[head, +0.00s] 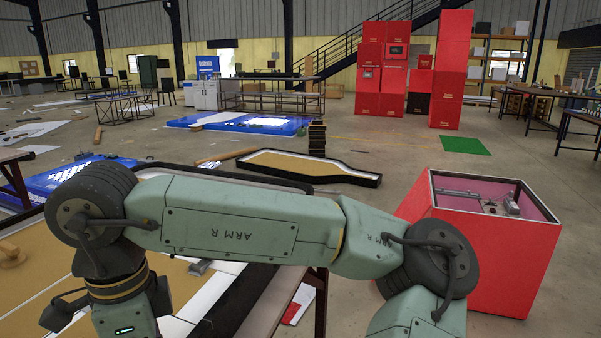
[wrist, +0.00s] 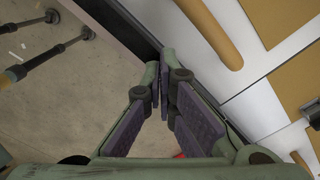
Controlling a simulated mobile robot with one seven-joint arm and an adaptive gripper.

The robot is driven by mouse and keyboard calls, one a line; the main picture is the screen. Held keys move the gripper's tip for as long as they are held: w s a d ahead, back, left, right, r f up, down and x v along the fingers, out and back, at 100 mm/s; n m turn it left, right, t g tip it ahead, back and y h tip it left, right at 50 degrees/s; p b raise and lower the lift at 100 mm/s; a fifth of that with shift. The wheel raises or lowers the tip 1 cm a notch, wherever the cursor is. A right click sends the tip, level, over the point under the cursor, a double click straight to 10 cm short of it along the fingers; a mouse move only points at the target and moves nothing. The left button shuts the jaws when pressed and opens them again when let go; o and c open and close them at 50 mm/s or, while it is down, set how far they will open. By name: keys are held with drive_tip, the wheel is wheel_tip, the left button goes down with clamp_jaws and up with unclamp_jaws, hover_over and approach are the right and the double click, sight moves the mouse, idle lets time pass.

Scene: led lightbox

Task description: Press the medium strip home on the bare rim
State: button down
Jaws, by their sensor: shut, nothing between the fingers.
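My gripper (wrist: 160,75) shows in the wrist view with its fingertips together and nothing held between them. The tips are over or against the dark rim (wrist: 222,82) of the lightbox; I cannot tell whether they touch it. The rim runs diagonally between the floor and a white panel with tan pieces (wrist: 284,28). In the head view, the box's dark rim (head: 229,304) shows at lower left, partly behind my arm. No medium strip can be told apart from the rim, and I cannot tell which stretch is bare. My gripper is outside the head view.
A small grey block (head: 200,267) lies on the panel. A red crate (head: 482,257) with metal parts in its top stands at right. A black-edged tan letter form (head: 306,165) lies on the floor beyond. Bare concrete is beside the box rim in the wrist view.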

drive_tip(key=shift+f+b, duration=0.35)
drive_tip(key=shift+f, duration=0.2)
drive_tip(key=shift+r, duration=0.1)
idle(0.6)
drive_tip(key=shift+r+p, duration=1.05)
drive_tip(key=shift+r, duration=0.45)
drive_tip(key=shift+s+a+r+b, duration=0.1)
drive_tip(key=shift+s+a, duration=0.4)
drive_tip(key=shift+s, duration=0.9)
drive_tip(key=shift+s+a+f+b, duration=0.15)
drive_tip(key=shift+s+a, duration=0.35)
drive_tip(key=shift+s, duration=0.85)
drive_tip(key=shift+s+a+r+b, duration=0.15)
drive_tip(key=shift+s+a, duration=0.35)
drive_tip(key=shift+s, duration=0.9)
drive_tip(key=shift+f, duration=0.2)
drive_tip(key=shift+f+b, duration=1.3)
drive_tip(key=shift+f, duration=0.1)
